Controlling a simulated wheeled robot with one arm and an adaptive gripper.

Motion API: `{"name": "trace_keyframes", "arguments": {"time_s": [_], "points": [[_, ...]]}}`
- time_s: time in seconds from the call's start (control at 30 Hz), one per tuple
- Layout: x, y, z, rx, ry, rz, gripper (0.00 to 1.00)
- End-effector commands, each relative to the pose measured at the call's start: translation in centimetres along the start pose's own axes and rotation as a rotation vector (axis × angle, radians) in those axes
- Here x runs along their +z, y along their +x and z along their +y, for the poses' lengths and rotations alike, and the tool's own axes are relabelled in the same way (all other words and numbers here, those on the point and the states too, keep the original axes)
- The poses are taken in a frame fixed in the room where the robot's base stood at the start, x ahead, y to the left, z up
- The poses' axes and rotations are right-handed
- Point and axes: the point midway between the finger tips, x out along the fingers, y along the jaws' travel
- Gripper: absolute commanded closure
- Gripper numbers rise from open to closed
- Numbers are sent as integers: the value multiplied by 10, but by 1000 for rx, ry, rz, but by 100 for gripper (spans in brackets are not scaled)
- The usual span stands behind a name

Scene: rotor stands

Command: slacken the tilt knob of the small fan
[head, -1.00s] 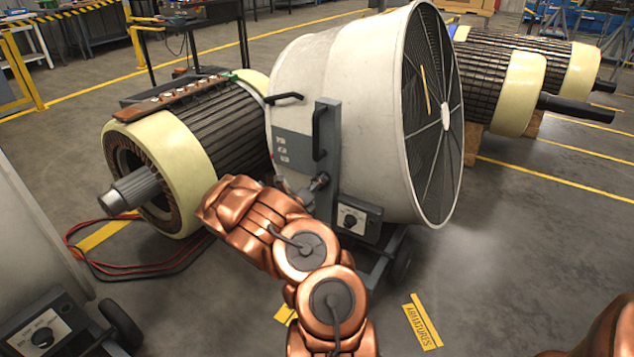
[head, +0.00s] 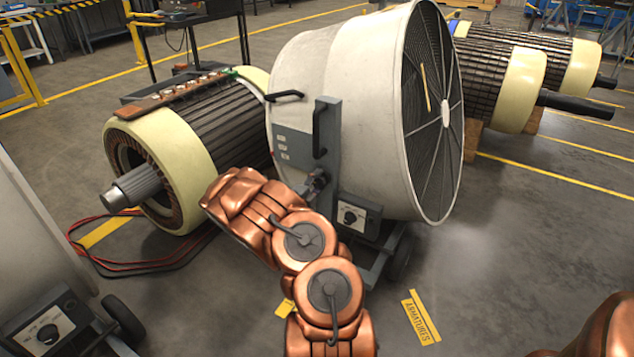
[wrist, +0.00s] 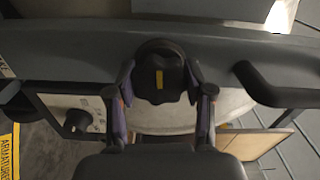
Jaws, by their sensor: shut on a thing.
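The fan (head: 345,110), a pale drum with a dark grille, stands in the middle of the head view on a grey wheeled frame. Its tilt knob (wrist: 172,88) is black and lobed with a yellow mark, set on the grey bracket (wrist: 222,50) in the wrist view. The mark stands upright there. My gripper (wrist: 159,76) is shut on the knob, one finger on each side. In the head view my copper arm reaches to the fan's side bracket (head: 326,150) and hides most of the gripper.
A control box (head: 358,217) with a dial sits low on the fan frame, close to my arm. A dark handle (wrist: 275,88) juts out right of the knob. Another wheeled unit (head: 45,335) stands at left.

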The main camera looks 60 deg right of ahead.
Motion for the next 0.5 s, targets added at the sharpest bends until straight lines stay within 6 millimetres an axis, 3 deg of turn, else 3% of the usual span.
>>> {"name": "trace_keyframes", "arguments": {"time_s": [0.5], "points": [[0, 0, 0, 1, -53, 0, 83]]}}
